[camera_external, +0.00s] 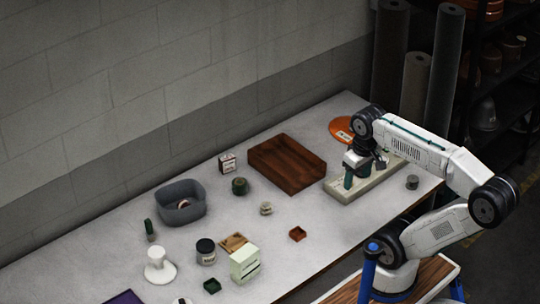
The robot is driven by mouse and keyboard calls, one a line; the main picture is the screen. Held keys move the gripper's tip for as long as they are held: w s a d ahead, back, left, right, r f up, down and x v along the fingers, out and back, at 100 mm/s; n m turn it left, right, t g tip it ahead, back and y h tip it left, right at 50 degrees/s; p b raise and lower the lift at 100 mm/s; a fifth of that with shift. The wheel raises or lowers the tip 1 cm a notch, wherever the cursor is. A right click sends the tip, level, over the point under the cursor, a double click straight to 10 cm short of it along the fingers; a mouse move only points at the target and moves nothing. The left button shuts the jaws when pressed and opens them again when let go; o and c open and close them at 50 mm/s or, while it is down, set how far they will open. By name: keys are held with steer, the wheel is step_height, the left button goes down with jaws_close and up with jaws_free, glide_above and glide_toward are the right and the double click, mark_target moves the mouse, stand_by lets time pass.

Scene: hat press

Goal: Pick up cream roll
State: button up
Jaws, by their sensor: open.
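A small cream roll (266,208) stands on the grey table, right of the grey bin and in front of the brown wooden tray. My gripper (358,178) is at the right end of the table, low over a long pale block (373,180). It is open, and I see nothing held in it. The roll is well to its left, with clear distance between them. The small size of the gripper in the picture hides whether its fingers touch the block.
The brown tray (262,151) lies behind, between roll and gripper. A small brown box (297,234) is in front. A green roll (239,186), the grey bin (166,211), a dark jar (205,252) and a pale green box (244,263) stand leftward. Bare table surrounds the cream roll.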

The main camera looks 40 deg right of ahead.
steer(key=w+d+n+g+h, duration=0.1)
steer(key=w+d+n+h, duration=0.1)
steer(key=w+n+h, duration=0.35)
steer(key=n+t+h, duration=0.6)
steer(key=n, duration=1.2)
glide_above(266, 206)
steer(key=a, duration=0.3)
steer(key=f, duration=1.8)
steer(key=s+d+f, duration=0.1)
steer(key=f, duration=0.8)
steer(key=shift+w+d+f, duration=0.1)
steer(key=shift+f, duration=0.2)
steer(key=shift+w+d+f, duration=0.15)
steer(key=shift+d, duration=0.15)
steer(key=shift+x, duration=2)
